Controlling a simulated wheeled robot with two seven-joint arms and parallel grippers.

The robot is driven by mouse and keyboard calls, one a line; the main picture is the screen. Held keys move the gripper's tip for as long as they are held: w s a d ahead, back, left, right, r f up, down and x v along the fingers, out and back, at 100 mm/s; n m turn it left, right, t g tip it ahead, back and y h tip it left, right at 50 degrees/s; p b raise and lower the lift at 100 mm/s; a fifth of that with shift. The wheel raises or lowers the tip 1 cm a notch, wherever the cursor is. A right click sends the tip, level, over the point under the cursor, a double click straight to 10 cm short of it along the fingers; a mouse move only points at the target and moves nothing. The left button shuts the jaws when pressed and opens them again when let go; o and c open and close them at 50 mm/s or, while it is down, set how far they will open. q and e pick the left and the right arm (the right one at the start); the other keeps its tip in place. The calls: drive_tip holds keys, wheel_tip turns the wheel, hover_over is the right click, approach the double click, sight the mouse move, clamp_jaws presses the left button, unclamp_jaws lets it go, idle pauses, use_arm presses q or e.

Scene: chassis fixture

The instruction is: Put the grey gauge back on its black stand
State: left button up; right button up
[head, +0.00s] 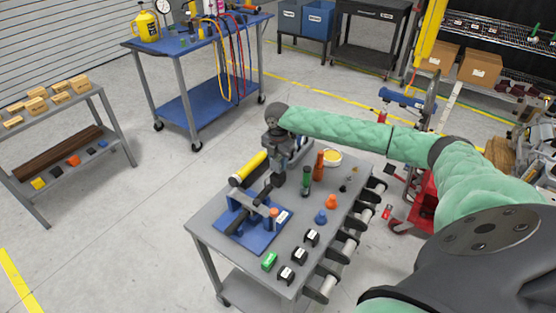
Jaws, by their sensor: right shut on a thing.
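My right gripper (269,190) reaches down over the left part of the grey table, above a blue fixture (239,237). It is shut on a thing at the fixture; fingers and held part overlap. A grey bar-like piece (255,206) shows there, probably the grey gauge, but it is too small to be sure. Small black blocks with pale faces stand at the front right of the table: one (312,237), another (300,254) and a third (286,275). I cannot tell which one is the gauge's stand. My left gripper is not in view.
A green block (269,261) lies near the front edge.

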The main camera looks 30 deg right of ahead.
drive_tip(key=shift+f, duration=1)
idle(0.3)
drive_tip(key=o, duration=1.4)
drive_tip(key=shift+c, duration=0.2)
drive_tip(key=shift+f, duration=0.1)
drive_tip(key=shift+r+p, duration=3.1)
drive_tip(key=shift+r, duration=0.5)
drive_tip(key=shift+s+f, duration=0.1)
drive_tip(key=shift+f, duration=0.05)
